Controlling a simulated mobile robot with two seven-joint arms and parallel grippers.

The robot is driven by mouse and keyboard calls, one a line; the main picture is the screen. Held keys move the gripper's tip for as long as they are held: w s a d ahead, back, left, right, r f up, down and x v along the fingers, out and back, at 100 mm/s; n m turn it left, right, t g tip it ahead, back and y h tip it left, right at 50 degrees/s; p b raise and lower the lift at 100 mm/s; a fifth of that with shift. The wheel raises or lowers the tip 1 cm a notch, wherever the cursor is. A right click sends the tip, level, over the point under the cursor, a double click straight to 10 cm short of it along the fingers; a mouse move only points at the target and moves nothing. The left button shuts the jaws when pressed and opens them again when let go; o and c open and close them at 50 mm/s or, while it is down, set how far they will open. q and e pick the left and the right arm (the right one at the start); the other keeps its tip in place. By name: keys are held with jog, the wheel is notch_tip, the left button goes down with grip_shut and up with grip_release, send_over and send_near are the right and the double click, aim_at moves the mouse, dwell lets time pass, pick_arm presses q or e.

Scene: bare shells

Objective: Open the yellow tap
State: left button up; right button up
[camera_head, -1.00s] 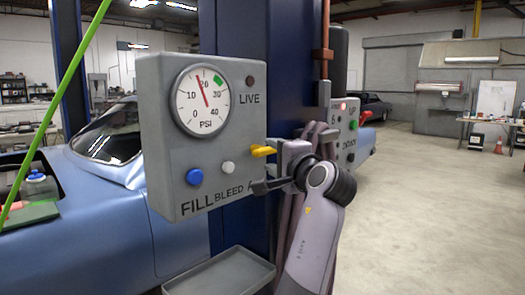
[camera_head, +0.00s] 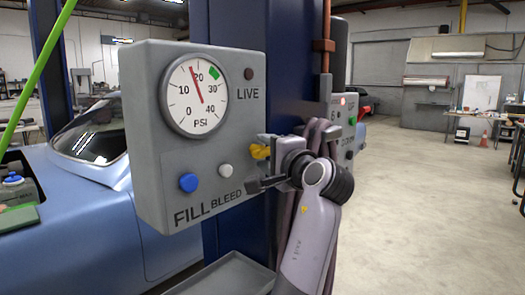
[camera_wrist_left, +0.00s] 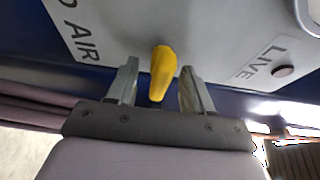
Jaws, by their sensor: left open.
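The yellow tap (camera_head: 258,152) is a short lever on the right part of the grey panel box (camera_head: 150,130). My left gripper (camera_head: 262,163) is open at the tap, with one finger above the lever and one below it in the head view. In the left wrist view the yellow lever (camera_wrist_left: 163,72) stands between the two open fingers of my left gripper (camera_wrist_left: 160,85), with a gap visible on each side. The gripper hides part of the tap in the head view. My right gripper is not in view.
The box carries a PSI gauge (camera_head: 195,95), a blue button (camera_head: 188,182), a white button (camera_head: 225,171) and a dark LIVE lamp (camera_head: 249,74). A grey tray (camera_head: 225,278) is below. A blue post (camera_head: 290,80) stands behind, with a blue car (camera_head: 90,220) left.

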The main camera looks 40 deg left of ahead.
pick_arm(q)
jog(key=shift+w+a, duration=0.1)
jog(key=shift+a, duration=0.1)
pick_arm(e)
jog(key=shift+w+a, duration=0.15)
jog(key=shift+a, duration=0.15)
pick_arm(q)
grip_shut()
